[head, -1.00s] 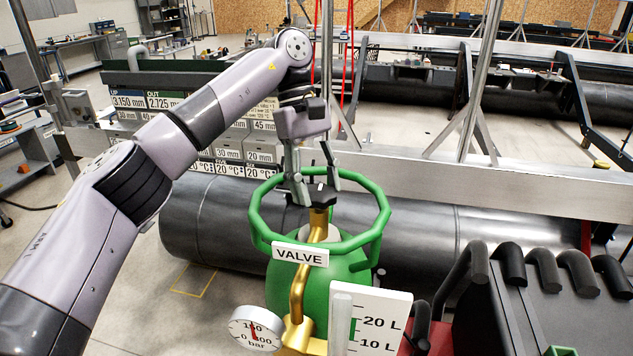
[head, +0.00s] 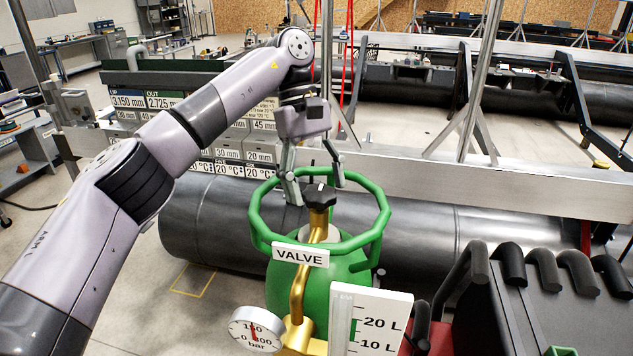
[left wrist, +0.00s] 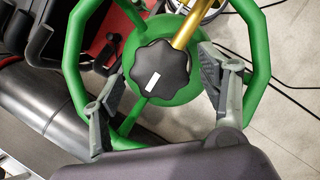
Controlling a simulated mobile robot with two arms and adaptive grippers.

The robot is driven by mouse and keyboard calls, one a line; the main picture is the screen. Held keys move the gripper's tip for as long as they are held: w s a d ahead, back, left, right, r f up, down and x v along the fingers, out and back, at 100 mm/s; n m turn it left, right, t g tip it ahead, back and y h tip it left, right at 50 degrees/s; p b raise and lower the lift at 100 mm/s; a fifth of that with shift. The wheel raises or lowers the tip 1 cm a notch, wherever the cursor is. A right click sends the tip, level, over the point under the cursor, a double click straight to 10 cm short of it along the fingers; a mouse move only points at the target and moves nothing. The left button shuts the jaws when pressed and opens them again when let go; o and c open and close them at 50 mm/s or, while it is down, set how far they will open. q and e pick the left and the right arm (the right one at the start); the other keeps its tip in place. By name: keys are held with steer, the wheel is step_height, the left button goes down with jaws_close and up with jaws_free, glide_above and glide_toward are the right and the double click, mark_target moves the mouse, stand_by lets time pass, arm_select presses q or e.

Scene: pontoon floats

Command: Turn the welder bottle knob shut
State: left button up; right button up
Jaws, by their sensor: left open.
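The black lobed knob (head: 319,195) sits on top of the brass valve stem of the green bottle (head: 345,270). A green guard ring (head: 376,232) surrounds it. In the left wrist view the knob (left wrist: 160,68) shows a white mark on its top. My left gripper (head: 316,184) points down over the ring, open, with one finger on each side of the knob. In the left wrist view a gap shows between the knob and each finger of the gripper (left wrist: 161,92). My right gripper is not in view.
A VALVE plate (head: 300,255) hangs on the ring's front. A round gauge (head: 256,331) and a litre scale plate (head: 380,322) stand below. A large dark cylinder (head: 215,225) lies behind the bottle. Black hooked handles (head: 545,268) are at the right.

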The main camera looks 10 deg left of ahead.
arm_select(q)
steer(key=v, duration=0.7)
steer(key=shift+r, duration=0.2)
stand_by(0.5)
stand_by(0.4)
